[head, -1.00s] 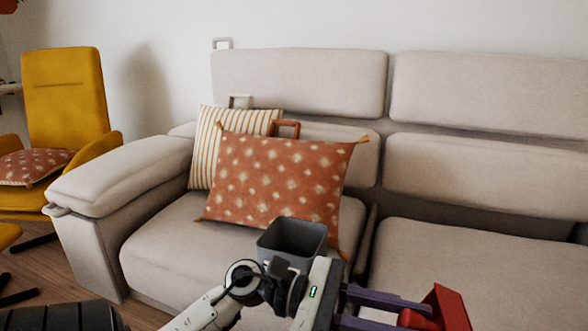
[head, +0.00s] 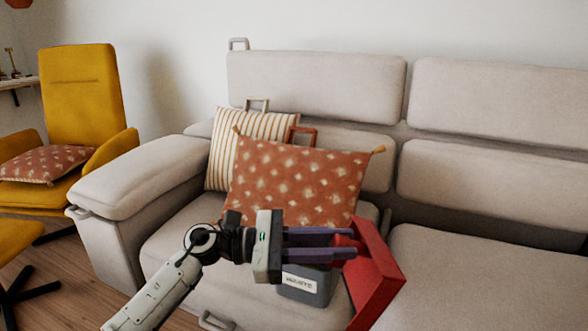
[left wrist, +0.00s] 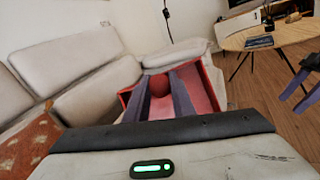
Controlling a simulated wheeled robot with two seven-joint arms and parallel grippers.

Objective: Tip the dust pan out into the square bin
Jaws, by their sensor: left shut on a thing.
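My left gripper (head: 350,245) is shut on the handle of the red dust pan (head: 382,280). In the head view the pan is steeply tilted, beside and to the right of the bin. The grey square bin (head: 308,284) has a white label and appears to be at the sofa seat; my left gripper hides its opening. In the left wrist view the pan (left wrist: 207,92) shows beyond my purple fingers; I cannot make out any dirt in it. My right gripper (left wrist: 288,104) shows at the right of that view, its fingers apart and empty.
The beige sofa (head: 470,265) fills the right side, with a spotted rust cushion (head: 295,180) and a striped cushion (head: 222,150) behind the bin. A yellow chair (head: 80,100) stands left. A round wooden table (left wrist: 265,38) shows in the left wrist view.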

